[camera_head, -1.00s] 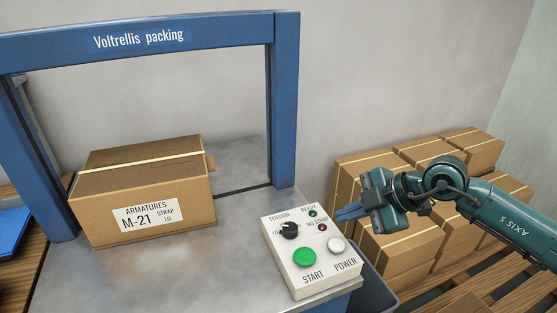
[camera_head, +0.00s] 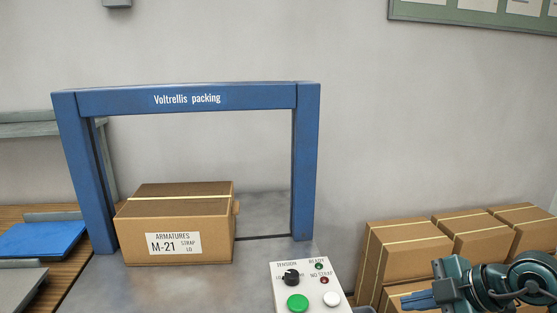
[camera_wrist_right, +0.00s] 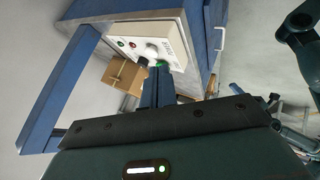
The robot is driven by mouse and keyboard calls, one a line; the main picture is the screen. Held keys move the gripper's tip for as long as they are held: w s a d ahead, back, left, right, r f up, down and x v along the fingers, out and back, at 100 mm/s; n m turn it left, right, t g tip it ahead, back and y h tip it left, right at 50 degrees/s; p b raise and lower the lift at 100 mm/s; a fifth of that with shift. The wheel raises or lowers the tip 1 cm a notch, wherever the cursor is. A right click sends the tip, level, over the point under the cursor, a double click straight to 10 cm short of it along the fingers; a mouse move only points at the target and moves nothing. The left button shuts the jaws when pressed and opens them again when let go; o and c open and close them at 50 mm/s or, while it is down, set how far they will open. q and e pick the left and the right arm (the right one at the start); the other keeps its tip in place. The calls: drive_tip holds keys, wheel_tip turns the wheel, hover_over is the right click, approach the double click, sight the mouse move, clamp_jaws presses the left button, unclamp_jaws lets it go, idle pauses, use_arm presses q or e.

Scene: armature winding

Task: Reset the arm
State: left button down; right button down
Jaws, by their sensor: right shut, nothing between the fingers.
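My right gripper (camera_head: 420,299) is at the lower right in the head view, to the right of the control box (camera_head: 310,285) and in front of the stacked cartons. Its blue fingers are shut and empty, pointing left toward the box but apart from it. In the right wrist view the shut fingers (camera_wrist_right: 151,88) show against the control box (camera_wrist_right: 156,30). My left gripper is in neither view.
A strapped carton (camera_head: 205,245) labelled M-21 sits under the blue strapping arch (camera_head: 305,165) on the metal table (camera_head: 130,285). Several strapped cartons (camera_head: 405,245) are stacked at right. A blue item (camera_head: 40,240) lies at left.

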drive_tip(key=s+a+r+m+t+y+p, duration=0.1)
drive_tip(key=s+a+m+t+y+p, duration=0.1)
drive_tip(key=a+t+y, duration=0.3)
drive_tip(key=s+a+r+m+y+p, duration=0.1)
drive_tip(key=s+a+y, duration=0.15)
drive_tip(key=a, duration=0.45)
use_arm(q)
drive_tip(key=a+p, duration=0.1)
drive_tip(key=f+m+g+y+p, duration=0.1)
drive_tip(key=p, duration=0.1)
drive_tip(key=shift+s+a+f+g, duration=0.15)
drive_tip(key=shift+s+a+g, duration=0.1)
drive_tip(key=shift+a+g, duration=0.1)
use_arm(e)
drive_tip(key=s+d+f+m+h, duration=0.1)
drive_tip(key=s+f+m+h, duration=0.4)
drive_tip(key=f, duration=0.4)
drive_tip(key=s+f+m+h, duration=0.6)
drive_tip(key=f+m, duration=0.2)
drive_tip(key=f, duration=0.2)
drive_tip(key=shift+s+d+f, duration=0.15)
drive_tip(key=shift+d+f, duration=0.05)
drive_tip(key=shift+d, duration=0.2)
